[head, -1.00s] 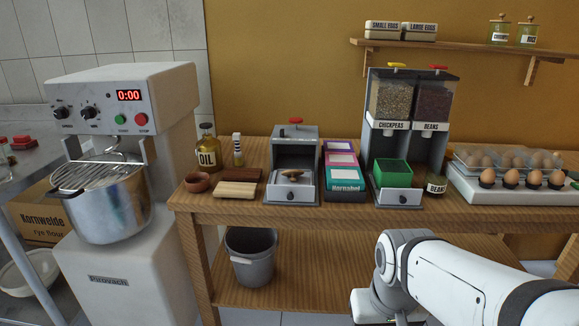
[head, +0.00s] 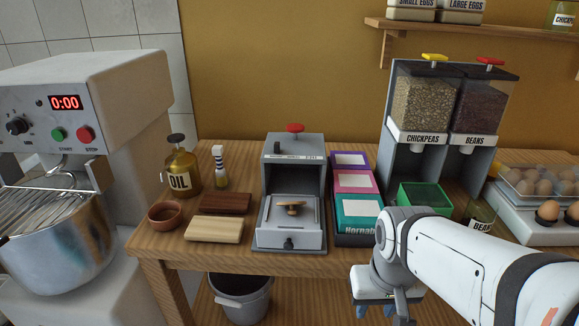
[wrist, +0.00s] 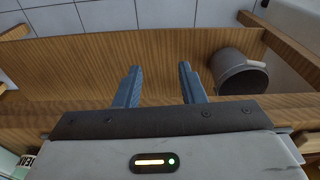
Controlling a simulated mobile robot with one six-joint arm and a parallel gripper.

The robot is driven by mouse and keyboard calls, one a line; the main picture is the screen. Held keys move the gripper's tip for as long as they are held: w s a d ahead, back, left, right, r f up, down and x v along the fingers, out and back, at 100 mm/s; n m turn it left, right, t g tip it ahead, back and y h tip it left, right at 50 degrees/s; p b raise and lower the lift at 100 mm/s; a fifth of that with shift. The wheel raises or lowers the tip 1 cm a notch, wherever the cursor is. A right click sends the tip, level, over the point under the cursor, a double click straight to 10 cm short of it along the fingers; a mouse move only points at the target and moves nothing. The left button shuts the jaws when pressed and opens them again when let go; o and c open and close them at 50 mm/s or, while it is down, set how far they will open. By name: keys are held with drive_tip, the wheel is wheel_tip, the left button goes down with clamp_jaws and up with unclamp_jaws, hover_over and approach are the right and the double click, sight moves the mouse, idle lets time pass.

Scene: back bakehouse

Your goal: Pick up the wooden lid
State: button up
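The wooden lid (head: 291,207) is a small brown disc with a knob, in the open front part of a grey machine (head: 291,150) with a red knob on top. The lid does not show in the wrist view. My gripper (head: 375,312) hangs low in front of the table's front edge, to the right of the lid and clearly apart from it. In the wrist view my gripper (wrist: 157,68) has two blue fingers spread apart with nothing between them.
Two wooden blocks (head: 214,229), a brown bowl (head: 165,217) and an oil can (head: 181,172) stand left of the machine. Coloured boxes (head: 357,212) and a dispenser (head: 392,160) stand close on its right. A grey bucket (wrist: 240,72) is below the table.

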sight(292, 208)
drive_tip(key=shift+o, duration=0.2)
drive_tip(key=shift+d, duration=0.1)
